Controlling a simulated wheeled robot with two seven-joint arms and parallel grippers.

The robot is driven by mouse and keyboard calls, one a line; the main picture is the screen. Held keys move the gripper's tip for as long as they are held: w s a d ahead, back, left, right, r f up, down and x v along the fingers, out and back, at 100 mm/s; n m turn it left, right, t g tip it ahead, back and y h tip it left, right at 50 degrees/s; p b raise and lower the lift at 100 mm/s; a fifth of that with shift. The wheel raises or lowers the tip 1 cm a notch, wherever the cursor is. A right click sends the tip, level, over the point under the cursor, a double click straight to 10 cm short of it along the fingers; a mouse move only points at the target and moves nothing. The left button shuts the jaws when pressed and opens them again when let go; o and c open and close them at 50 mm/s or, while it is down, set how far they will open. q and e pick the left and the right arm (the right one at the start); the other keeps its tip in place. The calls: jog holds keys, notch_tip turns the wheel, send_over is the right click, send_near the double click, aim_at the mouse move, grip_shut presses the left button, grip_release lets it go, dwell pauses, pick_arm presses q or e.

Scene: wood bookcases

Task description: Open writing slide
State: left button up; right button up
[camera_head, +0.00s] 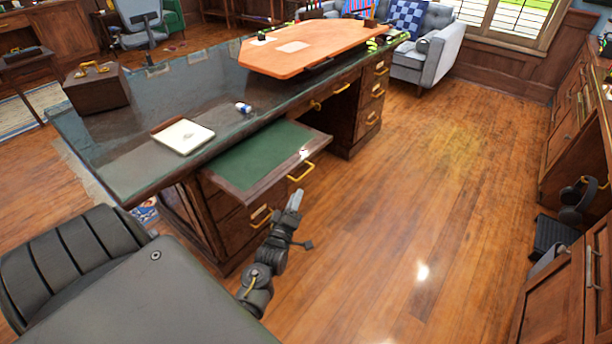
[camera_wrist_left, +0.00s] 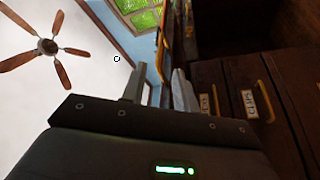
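The writing slide (camera_head: 250,160) is a green-topped board with a dark wood rim. It sticks out from the front of the dark desk (camera_head: 150,190), above the drawers. My left gripper (camera_head: 296,198) is in front of the desk, below and to the right of the slide's front corner, apart from it in the head view. In the left wrist view its two fingers (camera_wrist_left: 159,70) stand apart with nothing seen between them. Labelled drawers with brass handles (camera_wrist_left: 264,100) show to their right there. My right gripper is not in view.
A brass drawer handle (camera_head: 301,172) is close to my left gripper. A notepad (camera_head: 182,136), a brown box (camera_head: 97,88) and an orange board (camera_head: 310,47) are on the desktop. The wood floor (camera_head: 430,200) to the right is clear. Cabinets (camera_head: 570,290) line the right side.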

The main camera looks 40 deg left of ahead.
aim_at(306, 173)
pick_arm(q)
jog(key=x, duration=1)
jog(key=shift+w, duration=0.2)
grip_shut()
